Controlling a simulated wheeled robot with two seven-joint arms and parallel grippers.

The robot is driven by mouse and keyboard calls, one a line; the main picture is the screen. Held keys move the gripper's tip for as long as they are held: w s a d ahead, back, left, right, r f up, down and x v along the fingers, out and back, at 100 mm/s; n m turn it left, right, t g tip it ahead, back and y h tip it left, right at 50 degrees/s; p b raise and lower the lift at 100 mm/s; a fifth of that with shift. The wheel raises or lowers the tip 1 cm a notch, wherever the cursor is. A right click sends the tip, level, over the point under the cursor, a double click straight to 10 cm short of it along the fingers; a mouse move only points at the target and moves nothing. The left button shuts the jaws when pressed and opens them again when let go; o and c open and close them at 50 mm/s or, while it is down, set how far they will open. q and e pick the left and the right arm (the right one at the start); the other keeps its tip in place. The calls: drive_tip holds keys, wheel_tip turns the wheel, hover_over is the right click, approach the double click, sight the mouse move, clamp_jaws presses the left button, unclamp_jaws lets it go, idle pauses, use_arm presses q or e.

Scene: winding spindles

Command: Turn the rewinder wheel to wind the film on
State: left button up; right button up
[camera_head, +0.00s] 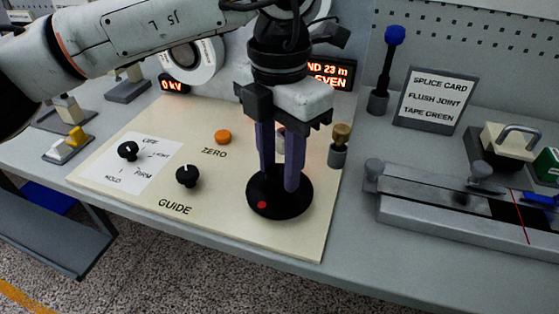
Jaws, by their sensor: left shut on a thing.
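The rewinder wheel (280,209) is a black round disc with a red dot near its front left rim. It sits on the cream panel, right of the word GUIDE. My left gripper (280,184) points straight down over it, with two purple fingers reaching its middle. The gripper is shut on the wheel's centre part, which the fingers largely hide. No film can be made out at the wheel. My right gripper is not in view.
The cream panel (115,205) has an orange ZERO button (223,137), a black GUIDE knob (188,176) and a selector knob (128,151). Right of the wheel stands a brass-topped post (340,145). A partly covered red-lettered display (333,75) is behind. A grey splicer (440,205) lies right.

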sight(279, 172)
use_arm(q)
drive_tip(key=shift+r, duration=0.1)
drive_tip(key=o, duration=1.1)
drive_tip(key=shift+c, duration=0.2)
wheel_tip(279, 172, up, 10)
drive_tip(key=shift+p, duration=0.4)
drive_tip(key=shift+r, duration=0.1)
